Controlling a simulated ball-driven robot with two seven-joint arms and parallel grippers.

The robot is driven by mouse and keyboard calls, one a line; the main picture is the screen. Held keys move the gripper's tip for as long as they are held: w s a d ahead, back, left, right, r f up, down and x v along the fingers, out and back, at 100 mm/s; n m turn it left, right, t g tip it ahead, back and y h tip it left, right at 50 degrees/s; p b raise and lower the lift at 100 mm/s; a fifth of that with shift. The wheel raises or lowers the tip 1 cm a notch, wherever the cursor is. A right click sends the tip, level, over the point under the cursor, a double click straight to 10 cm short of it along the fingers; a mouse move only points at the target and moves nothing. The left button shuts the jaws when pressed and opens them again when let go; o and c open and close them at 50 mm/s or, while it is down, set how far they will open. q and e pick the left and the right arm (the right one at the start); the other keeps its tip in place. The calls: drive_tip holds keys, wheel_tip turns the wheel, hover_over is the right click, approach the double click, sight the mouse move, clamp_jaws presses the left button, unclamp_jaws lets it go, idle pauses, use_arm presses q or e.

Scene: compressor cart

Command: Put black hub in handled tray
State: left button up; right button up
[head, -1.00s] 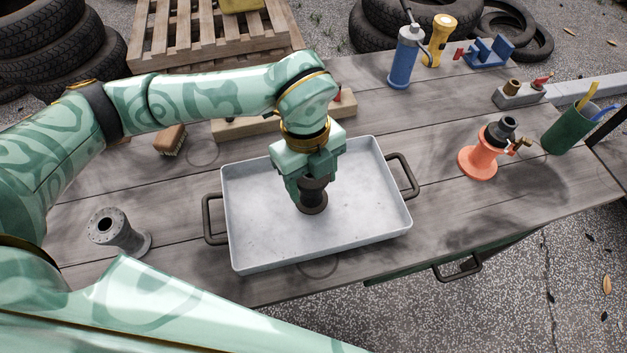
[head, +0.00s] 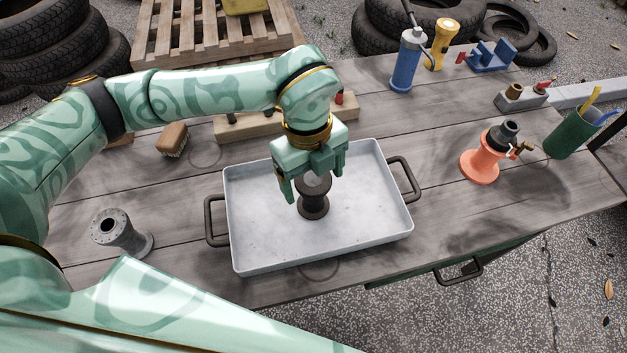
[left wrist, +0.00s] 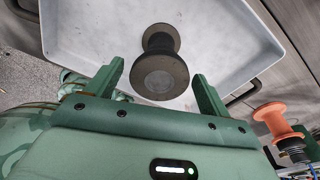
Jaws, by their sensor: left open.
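The black hub (head: 313,205) stands upright inside the handled tray (head: 258,240), on the tray's floor near its middle. The tray is pale, with a dark handle at each short end. My left gripper (head: 312,188) is open just above the hub, with its fingers apart around the hub's upper part. In the left wrist view the hub (left wrist: 160,68) lies between and beyond the two spread fingertips (left wrist: 158,80), with clear gaps on both sides. My right gripper does not show.
A grey hub (head: 120,232) stands left of the tray. An orange hub (head: 482,165) with a black top and brass fitting stands to the right. A brush (head: 172,139), a wooden block (head: 240,126), a blue cylinder (head: 407,62) and a green cup (head: 570,134) stand behind or farther right.

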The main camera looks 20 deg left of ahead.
use_arm(q)
drive_tip(key=r+p, duration=0.1)
drive_tip(key=r, duration=0.5)
drive_tip(key=a+r+p, duration=0.1)
drive_tip(key=r, duration=0.2)
drive_tip(key=shift+w+r+p, duration=0.3)
drive_tip(key=shift+w+r, duration=0.05)
drive_tip(key=shift+r, duration=0.05)
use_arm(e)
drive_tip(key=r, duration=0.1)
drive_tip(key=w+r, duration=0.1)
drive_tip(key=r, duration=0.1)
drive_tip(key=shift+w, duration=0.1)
